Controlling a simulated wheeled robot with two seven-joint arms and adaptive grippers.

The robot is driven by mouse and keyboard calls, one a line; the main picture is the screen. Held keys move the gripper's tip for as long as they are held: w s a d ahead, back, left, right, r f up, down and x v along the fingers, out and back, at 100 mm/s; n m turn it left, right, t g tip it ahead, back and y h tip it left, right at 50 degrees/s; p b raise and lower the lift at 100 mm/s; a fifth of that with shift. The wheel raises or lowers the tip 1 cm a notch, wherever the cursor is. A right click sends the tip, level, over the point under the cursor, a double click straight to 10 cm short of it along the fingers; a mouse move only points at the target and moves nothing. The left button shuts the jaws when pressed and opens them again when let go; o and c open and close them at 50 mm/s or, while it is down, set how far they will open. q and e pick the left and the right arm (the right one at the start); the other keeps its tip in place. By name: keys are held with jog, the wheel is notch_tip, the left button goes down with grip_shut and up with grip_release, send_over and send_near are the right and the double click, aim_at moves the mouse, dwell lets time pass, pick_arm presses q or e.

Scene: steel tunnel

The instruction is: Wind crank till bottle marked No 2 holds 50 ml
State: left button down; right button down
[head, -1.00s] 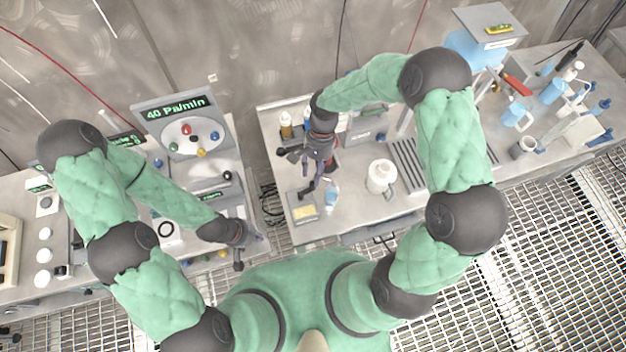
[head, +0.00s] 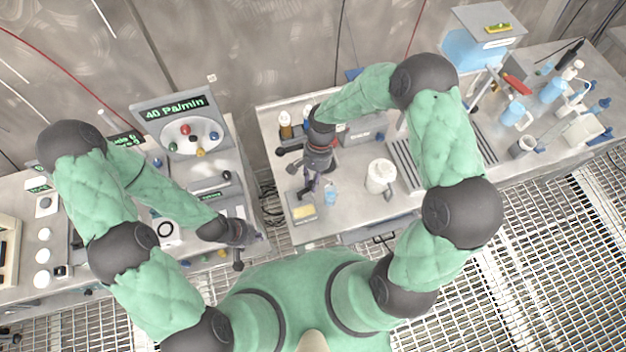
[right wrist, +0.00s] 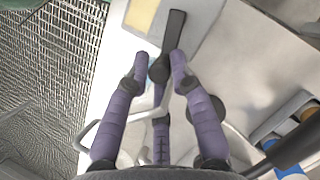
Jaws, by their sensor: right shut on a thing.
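The crank's dark arm (right wrist: 175,32) and round knob show in the right wrist view, beside a grey box with a yellow panel (head: 303,212). My right gripper (right wrist: 160,70) has its purple fingers closed around the knob. In the head view the right gripper (head: 308,188) hides most of the crank. Two small bottles stand behind it: one with amber contents (head: 285,124) and one partly behind my arm (head: 308,112). I cannot read their markings or levels. My left gripper (head: 250,238) hangs by the left bench's right edge; its fingers are too small to judge.
A small vessel of blue liquid (head: 330,194) stands right of the right gripper. A white jug (head: 381,176) and a slotted grey rack (head: 410,165) are further right. A panel reading "40 Pa/min" (head: 176,108) stands on the left bench. A gap separates the benches.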

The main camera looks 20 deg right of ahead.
jog(key=shift+s, duration=0.15)
jog(key=shift+s+m+y, duration=0.4)
jog(key=shift+s+m, duration=0.05)
jog(key=shift+m, duration=0.55)
jog(key=c, duration=1.2)
grip_release()
jog(key=shift+o, duration=0.2)
jog(key=shift+a, duration=0.15)
jog(key=shift+w+d+r, duration=0.2)
jog(key=shift+r, duration=0.15)
jog(key=v, duration=1.1)
jog(key=shift+r, duration=0.2)
jog(key=shift+s+a, duration=0.15)
